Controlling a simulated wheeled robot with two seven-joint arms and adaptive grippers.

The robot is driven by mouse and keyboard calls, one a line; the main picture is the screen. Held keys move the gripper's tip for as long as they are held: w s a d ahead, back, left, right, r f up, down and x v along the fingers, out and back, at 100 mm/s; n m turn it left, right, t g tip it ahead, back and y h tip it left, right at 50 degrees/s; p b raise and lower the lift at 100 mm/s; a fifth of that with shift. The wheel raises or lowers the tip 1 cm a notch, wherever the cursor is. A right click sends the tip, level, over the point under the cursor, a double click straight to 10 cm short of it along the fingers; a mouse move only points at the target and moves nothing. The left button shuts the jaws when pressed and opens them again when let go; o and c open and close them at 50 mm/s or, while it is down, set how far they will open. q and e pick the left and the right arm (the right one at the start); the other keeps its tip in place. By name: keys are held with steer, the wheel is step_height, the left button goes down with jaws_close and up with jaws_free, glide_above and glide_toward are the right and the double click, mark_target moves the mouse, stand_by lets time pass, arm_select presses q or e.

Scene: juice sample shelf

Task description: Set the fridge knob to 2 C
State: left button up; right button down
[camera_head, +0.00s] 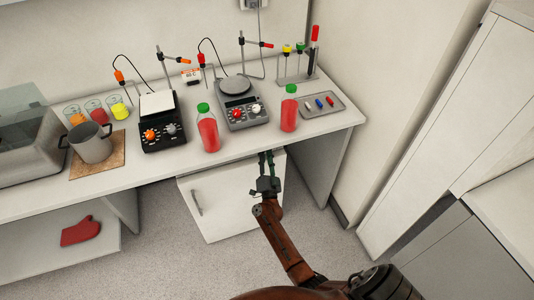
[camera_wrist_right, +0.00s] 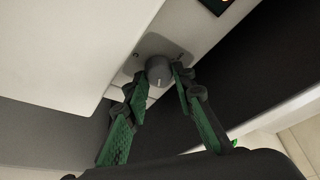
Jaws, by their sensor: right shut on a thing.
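The white fridge (camera_head: 225,195) stands under the bench with its door closed and a dark handle on the door's left side. In the right wrist view, the round grey fridge knob (camera_wrist_right: 158,72) sits on a grey plate (camera_wrist_right: 150,46) with small marks too small to read. My right gripper (camera_wrist_right: 162,80) is shut on the knob, one green-padded finger on each side. In the head view my right gripper (camera_head: 266,168) reaches the fridge's top right corner and hides the knob. My left gripper does not show.
Above, the bench edge (camera_head: 330,128) overhangs the fridge. Two red bottles (camera_head: 208,132) (camera_head: 289,112) stand near that edge, along with a scale (camera_head: 240,112) and a tray (camera_head: 330,108). A small dark display (camera_wrist_right: 216,4) is near the knob. The floor in front is clear.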

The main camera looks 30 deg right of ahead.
stand_by(0.5)
steer(key=c, duration=1.6)
jaws_free()
steer(key=v, duration=0.7)
steer(key=shift+s, duration=0.25)
steer(key=shift+a, duration=0.15)
